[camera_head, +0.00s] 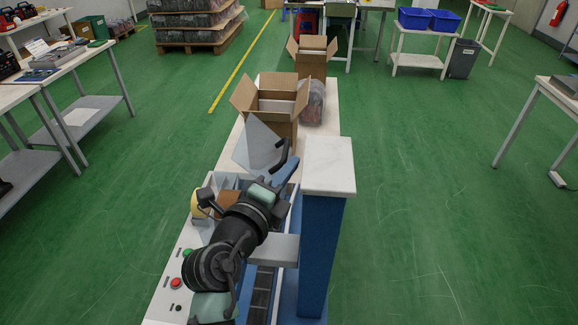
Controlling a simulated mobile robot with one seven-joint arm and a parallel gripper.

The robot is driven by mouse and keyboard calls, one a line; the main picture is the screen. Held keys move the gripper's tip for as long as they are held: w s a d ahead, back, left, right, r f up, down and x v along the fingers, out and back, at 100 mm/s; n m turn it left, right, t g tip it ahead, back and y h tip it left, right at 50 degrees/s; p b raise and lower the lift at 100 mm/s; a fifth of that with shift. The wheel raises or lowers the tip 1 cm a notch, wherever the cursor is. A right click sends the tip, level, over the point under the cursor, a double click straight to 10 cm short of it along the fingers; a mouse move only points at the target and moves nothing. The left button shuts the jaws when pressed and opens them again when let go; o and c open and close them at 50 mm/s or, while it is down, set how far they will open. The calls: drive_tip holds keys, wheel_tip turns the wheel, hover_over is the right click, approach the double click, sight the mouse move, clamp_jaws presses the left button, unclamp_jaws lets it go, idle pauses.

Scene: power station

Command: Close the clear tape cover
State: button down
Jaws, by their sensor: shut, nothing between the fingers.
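The clear tape cover (255,143) is a see-through panel standing raised and tilted over the tape machine, in front of the open cardboard box. A yellow tape roll (195,204) shows at the machine's left, partly behind my arm. I cannot tell whether the fingers touch the cover. My arm hides much of the machine below the cover.
A blue column with a white top (328,165) stands close to the right of my gripper. An open cardboard box (268,112) stands behind the cover, with another box (312,62) beyond. A green button (187,252) and red button (176,282) are on the machine's left side.

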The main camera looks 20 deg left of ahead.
sight(272, 165)
drive_tip(key=shift+a+b, duration=0.15)
drive_tip(key=shift+b, duration=0.25)
drive_tip(key=a+b, duration=0.1)
drive_tip(key=n+b, duration=0.1)
drive_tip(key=b, duration=0.1)
drive_tip(key=s+a+r+n+b, duration=0.1)
drive_tip(key=b, duration=0.1)
drive_tip(key=shift+a+t, duration=0.35)
drive_tip(key=shift+t, duration=0.05)
drive_tip(key=a+n+b, duration=0.2)
drive_tip(key=b, duration=0.1)
drive_tip(key=s+a+n+t+b, duration=0.1)
drive_tip(key=a+b, duration=0.1)
drive_tip(key=b, duration=0.1)
drive_tip(key=s+a+r+n+b, duration=0.1)
drive_tip(key=a+n+b, duration=0.1)
drive_tip(key=a+b, duration=0.1)
drive_tip(key=shift+n+t+b, duration=0.3)
drive_tip(key=shift+t+b, duration=0.1)
drive_tip(key=shift+b, duration=0.2)
drive_tip(key=s+a+f+n+t+y+b, duration=0.25)
drive_tip(key=a+f+n+y+b, duration=0.5)
drive_tip(key=a+n+b, duration=0.6)
wheel_tip(272, 165, down, 11)
drive_tip(key=s+n+g+b, duration=0.1)
drive_tip(key=n+g+b, duration=0.1)
drive_tip(key=n+b, duration=0.4)
drive_tip(key=shift+s+f+y+b, duration=0.2)
drive_tip(key=shift+y+b, duration=0.25)
drive_tip(key=shift+b, duration=1.05)
